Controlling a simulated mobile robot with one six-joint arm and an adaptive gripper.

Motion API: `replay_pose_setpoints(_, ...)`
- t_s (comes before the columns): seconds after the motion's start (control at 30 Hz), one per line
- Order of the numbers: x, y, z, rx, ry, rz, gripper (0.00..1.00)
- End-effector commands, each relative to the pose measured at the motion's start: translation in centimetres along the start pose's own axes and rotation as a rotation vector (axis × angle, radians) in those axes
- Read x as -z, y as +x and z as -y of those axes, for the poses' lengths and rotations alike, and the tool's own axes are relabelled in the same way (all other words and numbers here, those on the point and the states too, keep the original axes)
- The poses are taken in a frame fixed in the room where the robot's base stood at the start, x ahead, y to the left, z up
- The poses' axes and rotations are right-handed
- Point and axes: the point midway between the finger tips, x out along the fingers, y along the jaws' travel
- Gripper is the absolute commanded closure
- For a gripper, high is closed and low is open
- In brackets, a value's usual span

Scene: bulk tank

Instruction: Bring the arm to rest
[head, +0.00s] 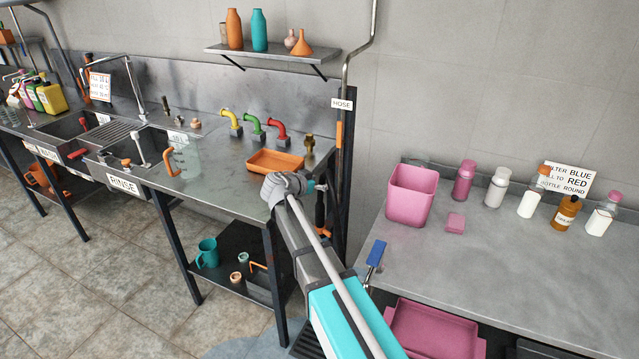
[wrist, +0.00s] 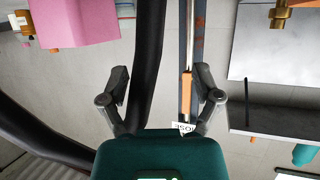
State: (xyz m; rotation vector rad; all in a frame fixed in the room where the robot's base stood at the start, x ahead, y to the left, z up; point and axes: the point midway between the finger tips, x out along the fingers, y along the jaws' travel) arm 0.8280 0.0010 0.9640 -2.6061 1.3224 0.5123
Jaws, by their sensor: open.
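My gripper (wrist: 161,86) shows in the wrist view with its two dark fingers spread apart and nothing between them. Beyond the gap are a dark hose or cable (wrist: 147,60) and a wall pipe with an orange sleeve (wrist: 187,85). In the head view my arm (head: 345,318) reaches up from the bottom middle, in the gap between the steel sink bench (head: 228,190) and the grey table (head: 480,265). Its far end is near the bench's right end. The fingers cannot be made out clearly there.
An orange tray (head: 275,162) and a clear jug (head: 185,160) stand on the bench. A pink bin (head: 411,195), a pink block (head: 455,223) and several bottles stand along the table's back. A HOSE sign (head: 342,104) hangs on the wall.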

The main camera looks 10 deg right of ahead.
Motion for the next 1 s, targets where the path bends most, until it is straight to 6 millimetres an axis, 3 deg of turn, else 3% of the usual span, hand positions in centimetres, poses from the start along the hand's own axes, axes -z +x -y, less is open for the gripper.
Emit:
replay_pose_setpoints(0.3, 0.0, 0.0, 0.0, 0.000, -0.001, 0.001, 0.18)
replay_pose_setpoints(0.47, -0.3, -0.1, -1.1, -0.012, -0.025, 0.033, 0.18)
replay_pose_setpoints(0.77, -2.9, -0.8, -7.6, -0.048, -0.204, 0.272, 0.18)
replay_pose_setpoints(1.0, -6.2, -3.4, -14.0, 0.012, -0.419, 0.567, 0.18)
